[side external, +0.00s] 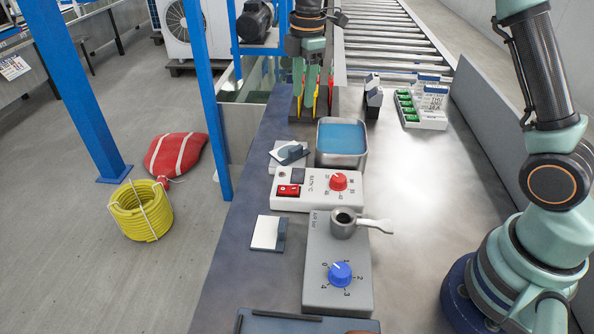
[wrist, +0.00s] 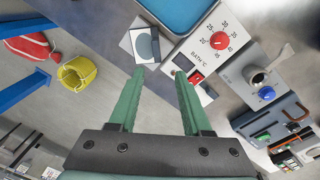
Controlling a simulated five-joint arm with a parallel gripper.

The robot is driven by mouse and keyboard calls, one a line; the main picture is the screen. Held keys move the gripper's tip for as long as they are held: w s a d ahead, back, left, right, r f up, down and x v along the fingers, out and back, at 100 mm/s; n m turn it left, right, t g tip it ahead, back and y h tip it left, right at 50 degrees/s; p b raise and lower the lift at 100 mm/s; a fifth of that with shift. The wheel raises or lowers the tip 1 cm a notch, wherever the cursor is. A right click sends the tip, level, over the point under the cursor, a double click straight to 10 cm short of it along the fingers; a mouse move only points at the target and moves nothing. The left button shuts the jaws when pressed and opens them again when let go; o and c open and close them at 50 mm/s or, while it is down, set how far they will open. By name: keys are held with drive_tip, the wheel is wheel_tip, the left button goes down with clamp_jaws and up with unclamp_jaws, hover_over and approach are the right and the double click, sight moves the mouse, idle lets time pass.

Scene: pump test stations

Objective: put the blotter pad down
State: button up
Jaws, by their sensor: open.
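I cannot tell which is the blotter pad. My gripper (side external: 304,108) is open, its green fingers pointing down at the far end of the bench, behind the bath. In the wrist view my gripper (wrist: 159,73) has nothing between its fingertips, and the patched piece lies beyond them.
A metal bath of blue liquid (side external: 342,138), a white control box with a red knob (side external: 318,204) and a grey box with a blue knob (side external: 338,250) stand in line. A white rack with green items (side external: 421,118) stands right. The bench's middle right is clear.

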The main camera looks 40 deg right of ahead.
drive_tip(key=s+d+r+m+t, duration=0.1)
drive_tip(key=s+r+m+t, duration=0.2)
drive_tip(key=s+r+m, duration=0.65)
drive_tip(key=s+f+m+t, duration=0.1)
drive_tip(key=s+f+m, duration=0.1)
drive_tip(key=s, duration=0.4)
drive_tip(key=s+d+f+m+t, duration=0.1)
drive_tip(key=s+f+m, duration=0.1)
drive_tip(key=s+m, duration=0.2)
drive_tip(key=shift+s+f, duration=0.2)
drive_tip(key=shift+s, duration=0.65)
